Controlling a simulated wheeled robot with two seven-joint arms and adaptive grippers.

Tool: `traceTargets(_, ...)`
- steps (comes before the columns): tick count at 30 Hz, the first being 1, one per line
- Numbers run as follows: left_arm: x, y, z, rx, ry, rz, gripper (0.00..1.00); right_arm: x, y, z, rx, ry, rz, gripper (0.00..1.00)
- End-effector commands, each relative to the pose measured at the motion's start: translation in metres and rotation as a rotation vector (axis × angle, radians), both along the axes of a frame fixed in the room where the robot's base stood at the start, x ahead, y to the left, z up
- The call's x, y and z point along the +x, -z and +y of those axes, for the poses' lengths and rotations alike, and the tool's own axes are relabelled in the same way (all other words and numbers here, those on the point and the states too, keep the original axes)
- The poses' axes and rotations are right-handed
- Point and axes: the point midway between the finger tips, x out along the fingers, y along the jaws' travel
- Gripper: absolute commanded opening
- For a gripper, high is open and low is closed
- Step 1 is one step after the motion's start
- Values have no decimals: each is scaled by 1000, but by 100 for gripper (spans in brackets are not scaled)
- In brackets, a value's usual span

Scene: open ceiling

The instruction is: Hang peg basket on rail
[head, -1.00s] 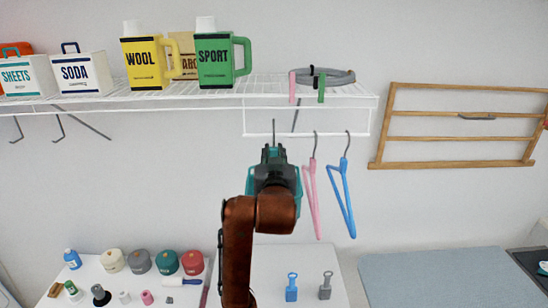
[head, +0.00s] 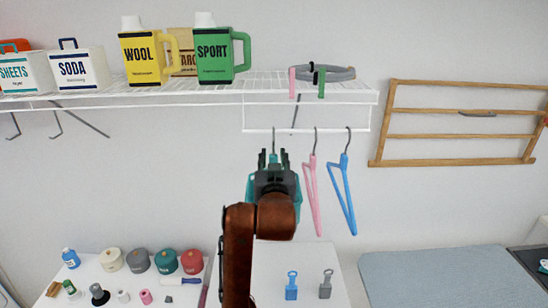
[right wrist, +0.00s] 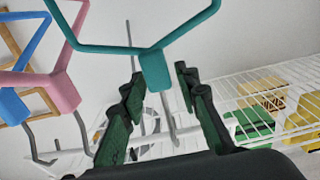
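The teal peg basket (head: 298,197) is at the rail (head: 340,131) under the shelf's right end, mostly hidden behind my right gripper. Its grey hook (head: 273,138) stands upright with its top at rail height; it looks to be over the rail, but contact is unclear. My right gripper (head: 273,158) is just in front of the basket with its fingers spread. In the right wrist view, the basket's teal stem (right wrist: 157,70) lies between the spread fingers (right wrist: 157,85), with gaps on both sides. My left gripper is not in view.
A pink hanger (head: 312,195) and a blue hanger (head: 342,195) hang on the rail just right of the basket. The wire shelf (head: 290,85) above holds bottles and boxes. A wooden rack (head: 455,138) is at right. A table (head: 250,285) below holds small items.

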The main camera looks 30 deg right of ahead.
Motion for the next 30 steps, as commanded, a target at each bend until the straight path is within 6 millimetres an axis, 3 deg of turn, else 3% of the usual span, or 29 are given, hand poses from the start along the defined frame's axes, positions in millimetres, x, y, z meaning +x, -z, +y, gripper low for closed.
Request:
traceTargets(3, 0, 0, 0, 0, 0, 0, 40, 0, 0, 0, 0, 0, 0, 38)
traceTargets(14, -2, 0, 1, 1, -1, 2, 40, -5, 0, 4, 0, -1, 0, 38)
traceTargets(30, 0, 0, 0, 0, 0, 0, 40, -88, 0, 55, 1, -2, -1, 38)
